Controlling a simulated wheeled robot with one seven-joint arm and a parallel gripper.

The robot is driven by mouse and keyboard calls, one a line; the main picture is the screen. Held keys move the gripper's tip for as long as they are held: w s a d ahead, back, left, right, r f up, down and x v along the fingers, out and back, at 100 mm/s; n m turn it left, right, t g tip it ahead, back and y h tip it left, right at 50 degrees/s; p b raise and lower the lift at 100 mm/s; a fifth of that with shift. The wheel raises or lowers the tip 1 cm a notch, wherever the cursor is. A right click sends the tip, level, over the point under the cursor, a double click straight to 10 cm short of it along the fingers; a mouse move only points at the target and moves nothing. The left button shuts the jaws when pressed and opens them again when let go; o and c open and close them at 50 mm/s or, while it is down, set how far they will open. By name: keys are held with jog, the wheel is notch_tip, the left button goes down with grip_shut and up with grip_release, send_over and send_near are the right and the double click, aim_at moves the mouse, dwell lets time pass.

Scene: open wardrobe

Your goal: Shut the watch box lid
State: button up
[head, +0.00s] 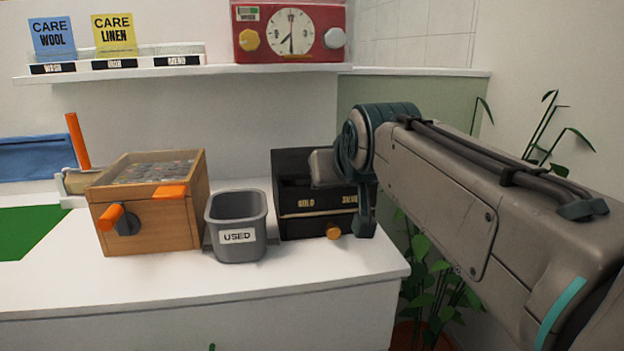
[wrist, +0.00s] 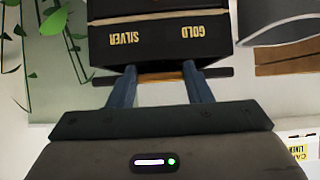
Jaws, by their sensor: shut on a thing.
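A black box (head: 300,222) with gold lettering, GOLD and SILVER, stands on the white counter, partly hidden behind my arm. It shows upside down in the wrist view (wrist: 160,50). An orange-brown handle (head: 333,231) is at its lower front; in the wrist view the handle (wrist: 162,77) is part of a dark crossbar. My gripper (wrist: 160,72) is shut on this handle, one finger on each side. A wooden box (head: 165,222) with a glazed top and orange fittings stands at the left; its top looks shut. I cannot tell from markings which box is the watch box.
A grey bin (head: 238,246) marked USED stands between the two boxes. A shelf (head: 220,72) above holds care cards and a red dial box (head: 292,30). A plant (head: 432,275) is beyond the counter's right end. The counter front is clear.

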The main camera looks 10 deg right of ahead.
jog(key=shift+s+f+b, duration=0.1)
jog(key=shift+f+b, duration=0.55)
jog(key=shift+f, duration=0.75)
jog(key=o, duration=1.4)
jog(key=shift+r, duration=0.25)
